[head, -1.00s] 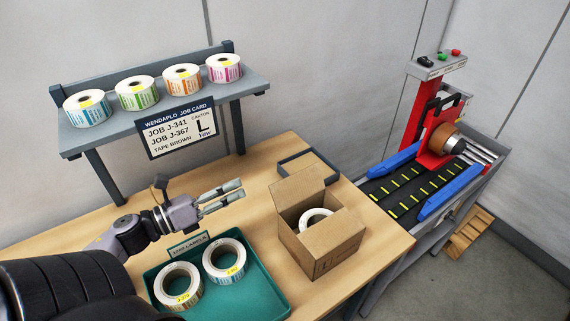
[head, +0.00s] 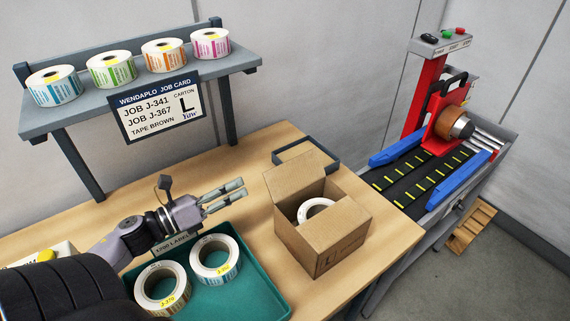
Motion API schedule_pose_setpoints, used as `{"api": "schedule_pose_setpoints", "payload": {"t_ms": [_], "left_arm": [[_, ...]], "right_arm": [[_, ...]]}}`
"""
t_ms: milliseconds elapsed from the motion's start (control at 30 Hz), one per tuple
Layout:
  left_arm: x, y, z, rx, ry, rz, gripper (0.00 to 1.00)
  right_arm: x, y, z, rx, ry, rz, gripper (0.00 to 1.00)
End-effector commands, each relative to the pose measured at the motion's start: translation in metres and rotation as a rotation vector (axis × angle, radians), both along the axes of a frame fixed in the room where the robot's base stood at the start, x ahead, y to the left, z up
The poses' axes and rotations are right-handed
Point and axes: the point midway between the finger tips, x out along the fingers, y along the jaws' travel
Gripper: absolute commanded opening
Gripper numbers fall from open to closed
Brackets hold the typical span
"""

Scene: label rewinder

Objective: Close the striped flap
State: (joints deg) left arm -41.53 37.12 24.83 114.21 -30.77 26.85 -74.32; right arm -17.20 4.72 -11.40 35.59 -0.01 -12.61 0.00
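An open brown cardboard carton (head: 323,242) stands on the wooden table, with a white label roll (head: 316,208) inside it. One flap (head: 299,180) stands up at its far left side. I cannot make out stripes on any flap from here. My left gripper (head: 245,188) is left of the carton, above the table and behind the green tray. Its two fingers point right toward the carton, are apart and hold nothing. My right gripper is not in view.
A green tray (head: 262,286) with two label rolls sits front left of the carton. A grey shelf (head: 140,88) with several rolls and a hanging job card (head: 158,106) stands behind. A conveyor with a red taping machine (head: 424,110) is at right.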

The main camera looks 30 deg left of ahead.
Motion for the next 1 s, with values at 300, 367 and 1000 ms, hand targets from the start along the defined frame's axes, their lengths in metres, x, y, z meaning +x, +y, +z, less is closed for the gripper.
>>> {"api": "schedule_pose_setpoints", "payload": {"t_ms": [300,367,1000], "left_arm": [[0.057,-0.023,0.005,0.001,-0.004,-0.001,0.23],[0.067,-0.027,0.005,0.001,-0.002,0.0,0.23],[0.14,-0.058,0.002,0.0,0.0,0.001,0.23]], "right_arm": [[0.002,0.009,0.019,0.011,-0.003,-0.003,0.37],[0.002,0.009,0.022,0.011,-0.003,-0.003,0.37],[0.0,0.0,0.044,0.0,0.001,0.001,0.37]]}}
